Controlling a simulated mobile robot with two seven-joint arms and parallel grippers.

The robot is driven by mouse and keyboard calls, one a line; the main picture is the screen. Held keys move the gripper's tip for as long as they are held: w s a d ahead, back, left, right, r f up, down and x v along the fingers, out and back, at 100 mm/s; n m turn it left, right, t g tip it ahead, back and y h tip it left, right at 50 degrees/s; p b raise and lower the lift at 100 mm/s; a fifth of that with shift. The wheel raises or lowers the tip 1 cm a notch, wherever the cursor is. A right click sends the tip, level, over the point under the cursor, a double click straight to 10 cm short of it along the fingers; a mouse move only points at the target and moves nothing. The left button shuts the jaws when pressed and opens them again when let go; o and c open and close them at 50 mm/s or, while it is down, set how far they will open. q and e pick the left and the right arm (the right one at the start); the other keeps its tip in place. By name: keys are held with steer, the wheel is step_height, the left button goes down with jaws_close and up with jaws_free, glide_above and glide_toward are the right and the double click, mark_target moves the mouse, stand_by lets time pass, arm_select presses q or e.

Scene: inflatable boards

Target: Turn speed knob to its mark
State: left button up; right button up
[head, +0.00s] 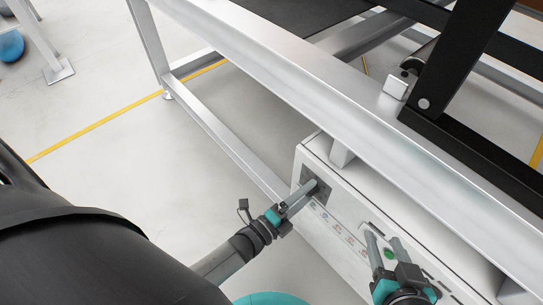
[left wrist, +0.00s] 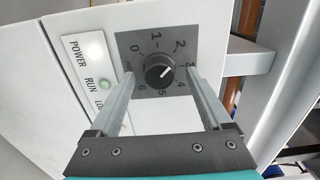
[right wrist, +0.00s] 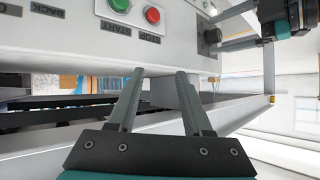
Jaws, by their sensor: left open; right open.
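The speed knob (left wrist: 159,71) is a round black dial on a dark square plate (left wrist: 128,44) with a numbered scale. Its white pointer line points up and right, at about 2 or slightly toward 3. I cannot make out a separate target mark. My left gripper (left wrist: 160,73) is open, with one finger on each side of the knob; I cannot tell if they touch it. In the head view my left gripper (head: 317,184) reaches the plate and hides the knob. My right gripper (right wrist: 161,72) is open and empty, below the panel's buttons.
The white control box (head: 333,205) hangs under a metal frame beam (head: 290,75). A green START button (right wrist: 120,4) and a red STOP button (right wrist: 152,15) are close to my right gripper. A lamp (left wrist: 104,84) is beside the knob plate. Open floor lies left.

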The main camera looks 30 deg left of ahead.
arm_select(q)
steer(key=p+v, duration=0.3)
steer(key=v, duration=1.2)
arm_select(e)
steer(key=s+d+g+h, duration=0.3)
steer(key=s+d+g, duration=0.1)
steer(key=d+g, duration=0.1)
steer(key=shift+s+d+r+m, duration=0.15)
steer(key=shift+s+d+m, duration=0.2)
steer(key=shift+d, duration=0.45)
